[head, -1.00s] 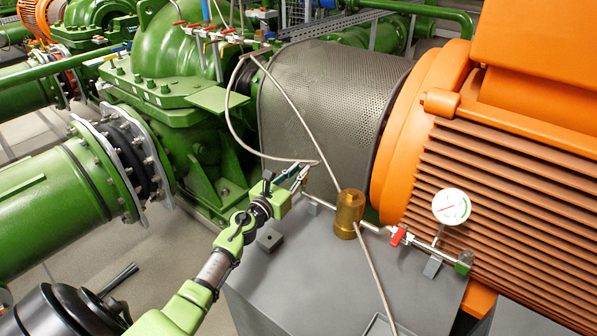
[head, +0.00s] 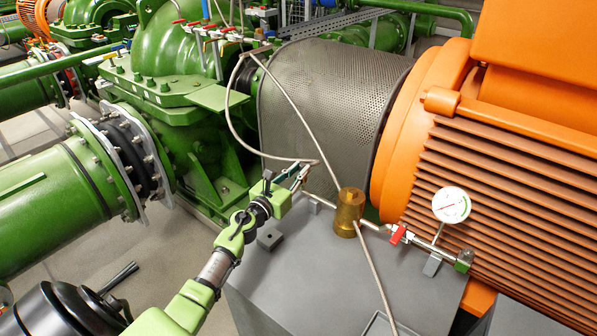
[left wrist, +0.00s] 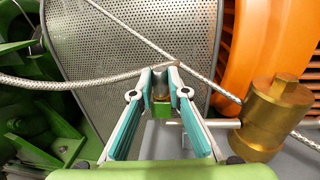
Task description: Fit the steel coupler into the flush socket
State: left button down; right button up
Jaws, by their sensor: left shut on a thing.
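My left gripper (head: 300,173) is shut on the steel coupler at the end of a braided hose. In the left wrist view its teal-lined fingers (left wrist: 160,76) converge, and the small metal coupler (left wrist: 160,88) shows only partly between their tips. The braided hose (left wrist: 60,82) comes in from the left to the fingertips. A small green block (left wrist: 160,125) sits just below, at the left end of the thin pipe; I cannot tell whether the coupler touches it. The flush socket cannot be told apart clearly there. My right gripper is not in view.
A perforated guard (head: 325,105) and an orange motor (head: 520,190) stand close behind. A second hose crosses nearby.

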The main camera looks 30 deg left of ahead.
pick_arm(q)
jog(key=c, duration=1.9)
grip_release()
jog(key=shift+s, duration=0.1)
jog(key=s, duration=1.2)
jog(key=shift+d, duration=0.2)
